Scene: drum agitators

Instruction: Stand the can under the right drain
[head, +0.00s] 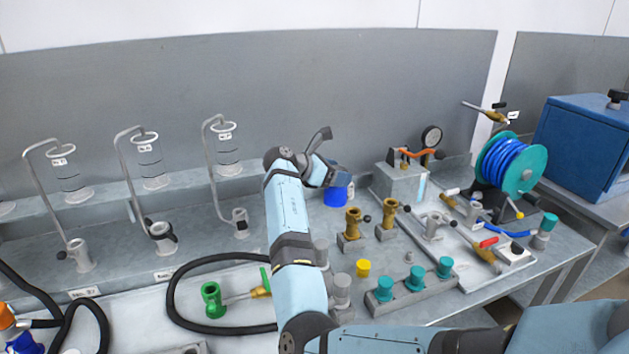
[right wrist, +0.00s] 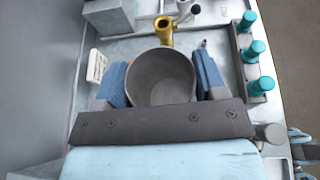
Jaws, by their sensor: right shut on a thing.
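My right gripper (head: 337,187) is shut on the can. I cannot tell which part is the right drain. My left gripper is not in view.
A grey block with several teal knobs (head: 415,285) and a yellow cap (head: 363,267) are near the front. A grey box with a gauge (head: 400,180) and a blue hose reel (head: 508,163) stand behind right. Bent pipes with glass cylinders (head: 152,165) line the left.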

